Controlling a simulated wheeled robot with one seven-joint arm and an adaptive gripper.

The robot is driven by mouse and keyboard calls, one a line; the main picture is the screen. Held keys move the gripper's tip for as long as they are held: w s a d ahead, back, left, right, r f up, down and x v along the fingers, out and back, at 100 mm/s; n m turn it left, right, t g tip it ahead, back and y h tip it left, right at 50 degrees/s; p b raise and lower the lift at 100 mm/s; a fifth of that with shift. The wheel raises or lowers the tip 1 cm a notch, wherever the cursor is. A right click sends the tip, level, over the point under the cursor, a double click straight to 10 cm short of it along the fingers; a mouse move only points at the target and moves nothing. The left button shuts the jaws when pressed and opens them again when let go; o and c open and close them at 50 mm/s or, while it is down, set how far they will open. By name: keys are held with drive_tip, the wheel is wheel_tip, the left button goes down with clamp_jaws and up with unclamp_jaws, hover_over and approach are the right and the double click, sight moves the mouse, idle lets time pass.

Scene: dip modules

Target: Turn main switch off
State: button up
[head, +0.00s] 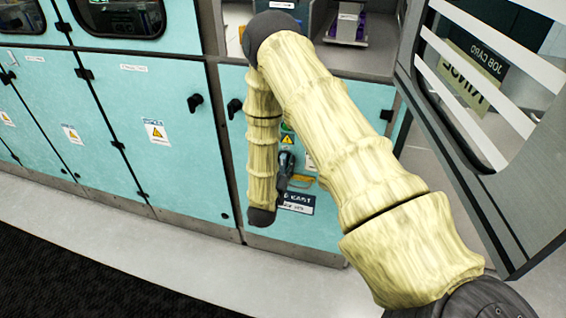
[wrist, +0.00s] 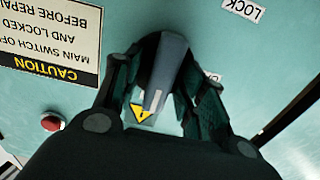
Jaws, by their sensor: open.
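The main switch handle (wrist: 165,72) is a dark grey lever on the teal cabinet front, seen between my fingers in the wrist view. My gripper (wrist: 162,85) is open, with one finger on each side of the handle. I cannot tell whether either finger touches it. A yellow warning triangle (wrist: 142,112) shows at the handle's near end. In the head view my cream-sleeved arm crosses the cabinet front and hides part of the switch area. Dark parts there are too small to separate gripper from switch.
A caution label (wrist: 50,40) about the main switch appears upside down beside the handle. A red button (wrist: 52,122) is at lower left. Teal cabinet doors (head: 175,130) extend left. A dark-framed glass door (head: 490,110) stands at right, close to my arm. Grey floor (head: 170,245) lies in front.

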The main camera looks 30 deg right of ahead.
clamp_jaws()
drive_tip(key=shift+n, duration=0.3)
drive_tip(key=n, duration=0.3)
drive_tip(key=shift+w+a+n, duration=0.1)
drive_tip(key=shift+w+n, duration=0.05)
drive_tip(key=shift+n, duration=0.15)
drive_tip(key=n, duration=0.4)
drive_tip(key=shift+w+f+n, duration=0.1)
drive_tip(key=shift+n, duration=0.2)
drive_tip(key=n, duration=0.4)
drive_tip(key=shift+w+a+f, duration=0.1)
drive_tip(key=shift+a+f, duration=0.05)
drive_tip(key=n+b, duration=0.1)
drive_tip(key=n, duration=0.4)
drive_tip(key=shift+f+b, duration=0.15)
drive_tip(key=shift+b, duration=0.15)
drive_tip(key=shift+n, duration=0.3)
